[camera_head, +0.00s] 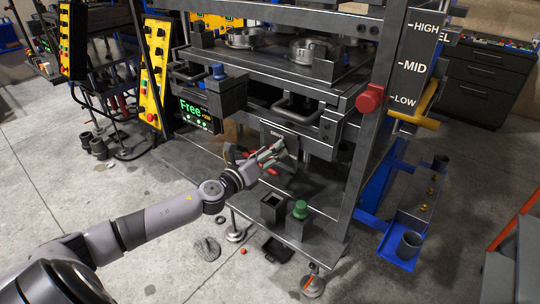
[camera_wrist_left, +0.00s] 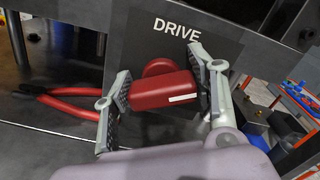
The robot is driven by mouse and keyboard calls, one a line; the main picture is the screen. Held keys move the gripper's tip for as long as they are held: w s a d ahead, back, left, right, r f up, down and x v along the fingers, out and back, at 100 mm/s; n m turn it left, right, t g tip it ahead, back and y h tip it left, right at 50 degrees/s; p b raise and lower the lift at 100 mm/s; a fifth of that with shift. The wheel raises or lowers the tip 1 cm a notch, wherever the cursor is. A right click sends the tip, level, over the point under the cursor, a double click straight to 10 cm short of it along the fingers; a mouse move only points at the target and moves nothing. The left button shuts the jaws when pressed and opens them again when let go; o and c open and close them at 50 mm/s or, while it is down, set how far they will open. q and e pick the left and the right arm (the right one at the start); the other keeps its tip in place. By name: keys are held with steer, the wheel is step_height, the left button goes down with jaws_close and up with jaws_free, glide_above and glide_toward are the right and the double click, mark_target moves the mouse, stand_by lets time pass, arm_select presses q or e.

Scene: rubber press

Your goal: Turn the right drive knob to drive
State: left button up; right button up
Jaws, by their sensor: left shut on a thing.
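The red drive knob (camera_wrist_left: 163,92) sits on a dark panel (camera_wrist_left: 139,40) under the word DRIVE in the left wrist view. It has a rounded top and a bar-like front with a small white mark near its right end. My left gripper (camera_head: 272,154) reaches the lower front of the press in the head view. In the left wrist view its two fingers are shut on the knob, one pad at each end of the bar. In the head view the gripper largely hides the knob. My right gripper is in neither view.
Red-handled pliers (camera_wrist_left: 68,103) lie left of the knob. In the head view, a display reading Free (camera_head: 196,113) is up and left, and a green button (camera_head: 300,209) stands on the lower shelf. A blue stand (camera_head: 397,259) is at right.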

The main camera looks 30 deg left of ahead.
arm_select(q)
steer(key=n, duration=0.5)
steer(key=shift+a+f+n, duration=0.15)
steer(key=shift+a+n, duration=0.05)
steer(key=shift+n, duration=0.2)
steer(key=n, duration=0.3)
steer(key=shift+a+f+n+p, duration=0.15)
steer(key=shift+n+p, duration=0.35)
steer(key=shift+n, duration=1.1)
steer(key=shift+f, duration=0.1)
steer(key=o, duration=1.2)
steer(key=shift+c, duration=0.2)
steer(key=shift+s, duration=0.15)
steer(key=s, duration=1.1)
steer(key=shift+s+a, duration=0.35)
